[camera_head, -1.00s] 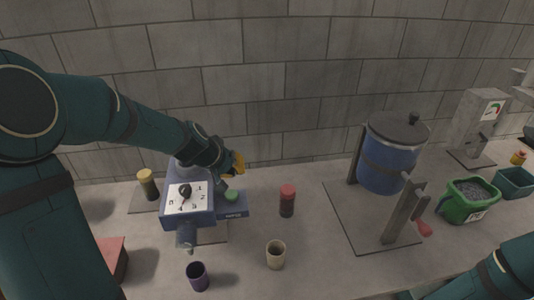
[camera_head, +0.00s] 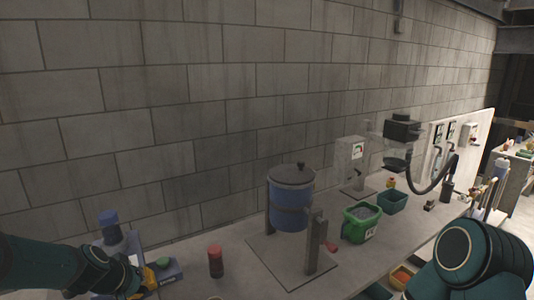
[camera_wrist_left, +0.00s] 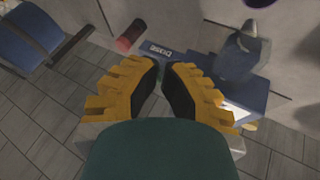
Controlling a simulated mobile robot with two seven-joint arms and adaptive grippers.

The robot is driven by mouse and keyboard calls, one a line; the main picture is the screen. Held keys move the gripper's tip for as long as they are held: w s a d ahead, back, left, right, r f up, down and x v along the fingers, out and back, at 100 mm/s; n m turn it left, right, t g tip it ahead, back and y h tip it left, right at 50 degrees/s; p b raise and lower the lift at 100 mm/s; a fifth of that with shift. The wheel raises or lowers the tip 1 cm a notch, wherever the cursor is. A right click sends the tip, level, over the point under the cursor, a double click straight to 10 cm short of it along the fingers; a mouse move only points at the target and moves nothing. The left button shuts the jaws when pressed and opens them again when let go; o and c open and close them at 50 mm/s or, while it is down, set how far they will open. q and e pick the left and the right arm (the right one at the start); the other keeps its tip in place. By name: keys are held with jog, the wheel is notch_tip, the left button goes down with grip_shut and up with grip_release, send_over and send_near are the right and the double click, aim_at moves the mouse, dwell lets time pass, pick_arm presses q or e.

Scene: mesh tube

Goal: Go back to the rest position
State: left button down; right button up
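My left gripper (camera_head: 150,280) is at the lower left of the head view, beside a blue machine with a green button (camera_head: 163,262). In the left wrist view its two yellow fingers with black pads (camera_wrist_left: 164,64) stand apart with a narrow gap at the tips. Nothing is held between them. Part of the blue machine (camera_wrist_left: 245,92) lies beyond the fingertips in that view. My right arm shows at the lower right of the head view, but its gripper is out of frame.
A red-capped jar (camera_head: 215,262) stands right of the machine. A blue drum (camera_head: 290,205) with a crank sits on a stand at the middle. A green bucket (camera_head: 360,225) and a teal bin (camera_head: 392,202) stand further right. The wall runs behind the bench.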

pick_arm(q)
jog(key=s+d+f+m+g+b, duration=0.1)
jog(key=d+f, duration=0.2)
jog(key=f, duration=0.4)
jog(key=d+f+g+b, duration=0.1)
jog(key=d+f, duration=0.3)
jog(key=f, duration=0.4)
jog(key=s+d+f+m+g+h+b, duration=0.1)
jog(key=s+d+f+b, duration=0.3)
jog(key=s+d+f, duration=0.8)
notch_tip(320, 180, down, 5)
jog(key=s+m+g, duration=0.1)
jog(key=s, duration=0.1)
jog(key=shift+s+d+r+g+h, duration=0.2)
jog(key=shift+s+d+g+h, duration=0.1)
jog(key=shift+s+h, duration=0.1)
pick_arm(e)
notch_tip(320, 180, down, 8)
jog(key=shift+w+a, duration=0.2)
jog(key=shift+w, duration=0.15)
